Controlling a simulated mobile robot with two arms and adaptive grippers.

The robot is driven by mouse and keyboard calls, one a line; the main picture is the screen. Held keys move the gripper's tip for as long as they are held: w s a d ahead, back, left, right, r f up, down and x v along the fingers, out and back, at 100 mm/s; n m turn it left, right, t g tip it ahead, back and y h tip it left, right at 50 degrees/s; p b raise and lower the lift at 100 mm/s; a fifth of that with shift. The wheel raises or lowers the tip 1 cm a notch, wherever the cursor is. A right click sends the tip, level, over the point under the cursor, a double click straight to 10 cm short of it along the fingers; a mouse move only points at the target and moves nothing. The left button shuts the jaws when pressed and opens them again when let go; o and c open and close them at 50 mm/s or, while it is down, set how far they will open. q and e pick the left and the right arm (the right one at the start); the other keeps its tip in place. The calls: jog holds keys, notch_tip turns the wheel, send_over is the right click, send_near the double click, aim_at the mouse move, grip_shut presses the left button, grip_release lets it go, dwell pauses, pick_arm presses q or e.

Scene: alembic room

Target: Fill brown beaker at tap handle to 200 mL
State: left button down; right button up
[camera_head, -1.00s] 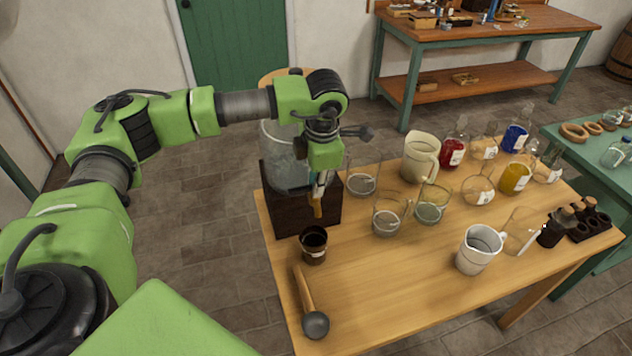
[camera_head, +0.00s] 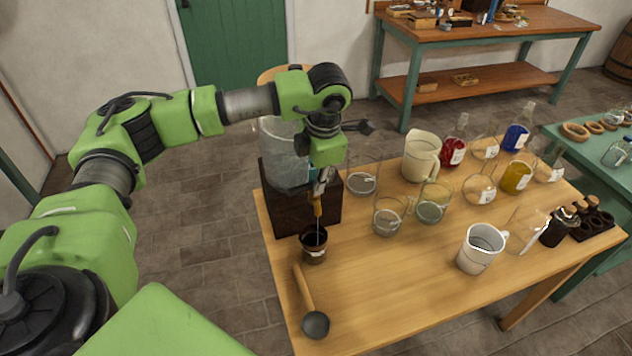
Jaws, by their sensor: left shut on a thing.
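The brown beaker (camera_head: 314,247) stands upright on the table's left part, with a pale label on its front. Above it is the tap handle (camera_head: 318,205), a small orange-brown piece at the front of the large glass water vessel (camera_head: 284,152) on its dark wooden stand (camera_head: 290,213). My left gripper (camera_head: 319,188) reaches down from above and is shut on the tap handle. A thin pale stream runs from the tap into the beaker. The liquid level inside is too dark to read. My right gripper is out of view.
A ladle (camera_head: 315,324) with a wooden handle lies in front of the beaker. Clear glass beakers (camera_head: 389,218), a cream jug (camera_head: 421,156) and a white measuring jug (camera_head: 480,248) stand to the right. The front middle of the table (camera_head: 400,290) is clear.

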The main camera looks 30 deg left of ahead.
pick_arm(q)
jog(key=shift+r+m, duration=0.1)
jog(key=shift+m, duration=0.4)
jog(key=shift+n+b, duration=0.3)
jog(key=shift+n, duration=1)
jog(key=shift+w, duration=0.1)
jog(key=shift+n+g, duration=0.3)
jog(key=shift+n, duration=0.9)
